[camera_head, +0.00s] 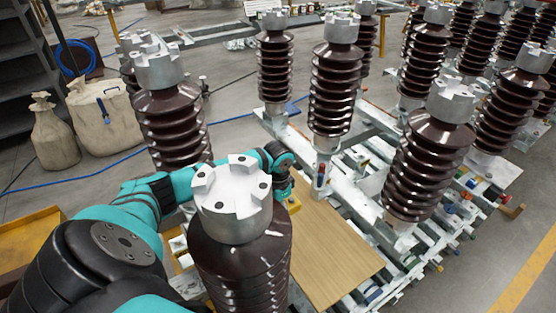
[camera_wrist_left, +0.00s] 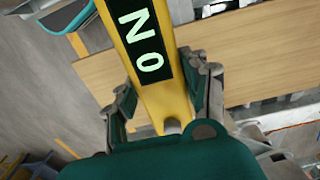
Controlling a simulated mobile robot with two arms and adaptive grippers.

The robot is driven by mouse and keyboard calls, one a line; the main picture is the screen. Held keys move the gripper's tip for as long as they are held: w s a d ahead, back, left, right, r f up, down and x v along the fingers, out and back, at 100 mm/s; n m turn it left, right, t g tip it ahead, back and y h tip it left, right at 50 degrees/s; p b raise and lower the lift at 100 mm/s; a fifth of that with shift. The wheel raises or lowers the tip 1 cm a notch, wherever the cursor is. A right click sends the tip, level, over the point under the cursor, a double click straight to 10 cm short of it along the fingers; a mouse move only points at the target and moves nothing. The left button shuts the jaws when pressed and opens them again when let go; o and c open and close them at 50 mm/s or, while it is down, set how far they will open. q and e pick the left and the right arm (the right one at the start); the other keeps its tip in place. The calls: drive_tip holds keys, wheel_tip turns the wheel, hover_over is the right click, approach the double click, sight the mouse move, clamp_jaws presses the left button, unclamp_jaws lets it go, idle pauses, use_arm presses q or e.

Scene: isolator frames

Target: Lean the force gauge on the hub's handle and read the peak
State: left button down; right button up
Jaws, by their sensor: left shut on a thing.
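My left gripper (camera_wrist_left: 165,88) is shut on a yellow bar-shaped tool, which I take to be the force gauge (camera_wrist_left: 158,98). Its black display shows the pale characters "N" and "0". The bar runs up out of the left wrist view between the two fingers. In the head view my left arm reaches behind the front insulator, which hides much of it. A small yellow patch (camera_head: 293,205) shows by the wrist and may be the gauge. I cannot make out the hub or its handle for certain. My right gripper is not in view.
A wooden board (camera_head: 330,253) lies below my left wrist and also shows in the left wrist view (camera_wrist_left: 250,55). A brown ribbed insulator (camera_head: 240,262) with a metal cap stands close in front. Several more stand around on pallets. Sacks (camera_head: 105,118) stand at the left.

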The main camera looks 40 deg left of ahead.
use_arm(q)
drive_tip(key=shift+f+b, duration=0.3)
drive_tip(key=shift+f, duration=0.45)
drive_tip(key=shift+s+a+f, duration=0.2)
drive_tip(key=shift+s+f, duration=0.6)
drive_tip(key=shift+f, duration=0.05)
drive_tip(key=shift+s+a+f+p, duration=0.15)
drive_tip(key=shift+s+p, duration=0.3)
drive_tip(key=shift+p, duration=0.45)
drive_tip(key=shift+s, duration=0.15)
drive_tip(key=shift+s+a+p, duration=0.15)
drive_tip(key=shift+s+p, duration=0.25)
drive_tip(key=shift+p, duration=0.15)
drive_tip(key=shift+s+a+f+p, duration=0.2)
drive_tip(key=shift+s+p, duration=0.2)
drive_tip(key=shift+s, duration=0.2)
drive_tip(key=shift+w+d+r+b, duration=0.1)
drive_tip(key=shift+w+d+b, duration=0.2)
drive_tip(key=shift+w, duration=0.45)
drive_tip(key=shift+w+d+r+b, duration=0.15)
drive_tip(key=shift+w+b, duration=0.15)
drive_tip(key=shift+w, duration=0.5)
drive_tip(key=shift+w+d+f+b, duration=0.1)
drive_tip(key=shift+w+d+b, duration=0.2)
drive_tip(key=shift+w, duration=0.45)
